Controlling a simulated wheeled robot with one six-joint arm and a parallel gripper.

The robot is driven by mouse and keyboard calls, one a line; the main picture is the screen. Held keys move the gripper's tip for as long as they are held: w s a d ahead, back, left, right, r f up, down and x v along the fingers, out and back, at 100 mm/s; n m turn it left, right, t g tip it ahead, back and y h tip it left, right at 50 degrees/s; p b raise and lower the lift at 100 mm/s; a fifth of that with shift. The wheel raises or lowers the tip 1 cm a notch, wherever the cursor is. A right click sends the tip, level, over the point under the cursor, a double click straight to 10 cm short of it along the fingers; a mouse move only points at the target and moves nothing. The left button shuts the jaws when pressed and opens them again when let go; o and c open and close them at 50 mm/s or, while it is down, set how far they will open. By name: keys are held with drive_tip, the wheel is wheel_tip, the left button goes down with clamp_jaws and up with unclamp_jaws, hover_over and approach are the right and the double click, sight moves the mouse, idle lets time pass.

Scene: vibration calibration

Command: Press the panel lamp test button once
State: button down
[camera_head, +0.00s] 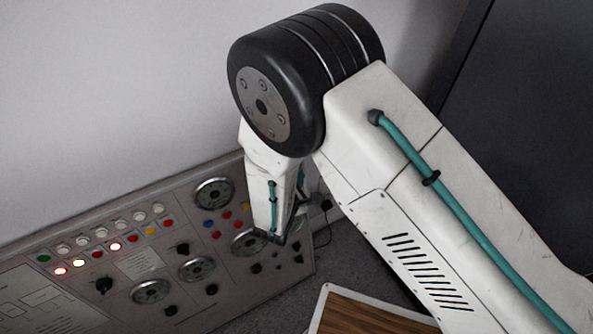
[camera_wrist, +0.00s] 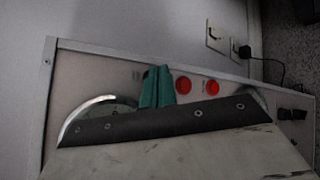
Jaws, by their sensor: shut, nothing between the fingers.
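The grey control panel (camera_head: 75,255) stands at the lower left in the head view, with rows of coloured buttons, lamps, knobs and dials. I cannot tell which button is the lamp test button, as no label is readable. In the wrist view, my gripper (camera_wrist: 157,72) shows as teal fingers closed together, with nothing between them. They are in front of the panel, just left of a red button (camera_wrist: 183,85) and a second red button (camera_wrist: 211,87). Contact cannot be judged. In the head view my arm hides part of the panel's right side.
A plug (camera_wrist: 245,52) with a black cable sits in a wall socket behind the panel's right end. A wood-topped surface (camera_head: 365,317) lies at the bottom of the head view. A dark upright surface (camera_head: 530,110) stands at the right. A plain wall rises behind the panel.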

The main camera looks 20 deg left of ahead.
drive_tip(key=shift+w+a+f, duration=0.1)
drive_tip(key=shift+w+a, duration=0.1)
drive_tip(key=shift+a, duration=0.05)
idle(0.9)
drive_tip(key=shift+s+d+r, duration=0.2)
drive_tip(key=shift+s+d, duration=0.3)
drive_tip(key=shift+d, duration=0.05)
drive_tip(key=shift+s+d+r, duration=0.25)
drive_tip(key=shift+s+d, duration=0.55)
drive_tip(key=shift+d, duration=0.15)
drive_tip(key=shift+s+d+r, duration=0.25)
drive_tip(key=shift+s+d, duration=0.55)
drive_tip(key=shift+d, duration=0.15)
